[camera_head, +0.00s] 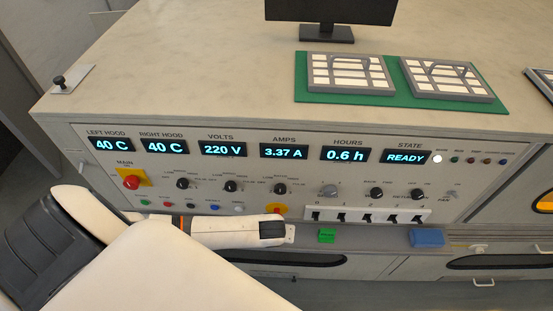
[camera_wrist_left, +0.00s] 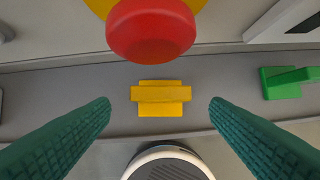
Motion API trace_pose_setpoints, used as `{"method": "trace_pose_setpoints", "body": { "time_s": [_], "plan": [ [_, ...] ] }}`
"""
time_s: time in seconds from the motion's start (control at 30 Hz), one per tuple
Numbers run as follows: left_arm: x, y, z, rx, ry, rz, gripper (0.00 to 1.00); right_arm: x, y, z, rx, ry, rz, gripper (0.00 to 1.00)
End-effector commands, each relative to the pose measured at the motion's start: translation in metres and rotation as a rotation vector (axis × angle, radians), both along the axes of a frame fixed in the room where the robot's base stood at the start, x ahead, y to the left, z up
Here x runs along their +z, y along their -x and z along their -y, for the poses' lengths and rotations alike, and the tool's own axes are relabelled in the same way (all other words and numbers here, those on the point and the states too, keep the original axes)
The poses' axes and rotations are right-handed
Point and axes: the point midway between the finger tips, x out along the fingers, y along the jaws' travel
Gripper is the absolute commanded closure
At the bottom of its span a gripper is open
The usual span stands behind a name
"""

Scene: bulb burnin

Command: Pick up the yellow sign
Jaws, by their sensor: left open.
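The yellow sign (camera_wrist_left: 161,96) is a small block on a grey ledge, in the middle of the left wrist view. My left gripper (camera_wrist_left: 160,106) is open, with one green ridged finger on each side of the sign. Both fingers stand apart from it with clear gaps. In the head view my left gripper (camera_head: 289,233) reaches across the front of the console's lower edge, and the yellow sign is hidden behind it there. My right gripper is in neither view.
A red knob (camera_wrist_left: 151,28) on a yellow plate juts out just above the sign. A green block (camera_wrist_left: 283,83) sits on the ledge (camera_wrist_left: 225,92) to the right. A blue block (camera_head: 427,238) lies farther right.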

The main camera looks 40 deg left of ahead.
Motion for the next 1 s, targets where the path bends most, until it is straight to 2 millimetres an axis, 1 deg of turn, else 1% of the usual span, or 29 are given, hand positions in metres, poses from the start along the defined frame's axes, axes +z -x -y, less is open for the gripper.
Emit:
{"method": "trace_pose_setpoints", "body": {
  "time_s": [0.1,0.23,0.33,0.53,0.57,0.83,0.87,1.0],
  "plan": [
    [-0.013,-0.009,-0.005,0.001,-0.003,0.001,0.29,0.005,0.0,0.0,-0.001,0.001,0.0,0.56],
    [-0.028,-0.013,-0.006,0.001,-0.002,-0.001,0.29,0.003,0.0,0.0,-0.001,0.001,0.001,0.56],
    [-0.033,-0.015,-0.007,0.001,0.0,0.001,0.29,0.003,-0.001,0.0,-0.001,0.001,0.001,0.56],
    [-0.033,-0.015,-0.007,0.0,0.0,0.0,0.29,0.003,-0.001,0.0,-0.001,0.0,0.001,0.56],
    [-0.033,-0.014,-0.007,0.0,0.0,0.0,0.31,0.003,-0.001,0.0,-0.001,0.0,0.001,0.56],
    [-0.033,-0.014,-0.007,0.0,0.0,0.0,0.75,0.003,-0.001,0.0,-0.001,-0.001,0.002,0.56],
    [-0.033,-0.014,-0.007,0.0,0.0,0.0,0.77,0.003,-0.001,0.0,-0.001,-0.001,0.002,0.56],
    [-0.033,-0.014,-0.007,0.0,0.0,0.0,0.77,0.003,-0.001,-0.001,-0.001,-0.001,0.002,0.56]
  ]
}}
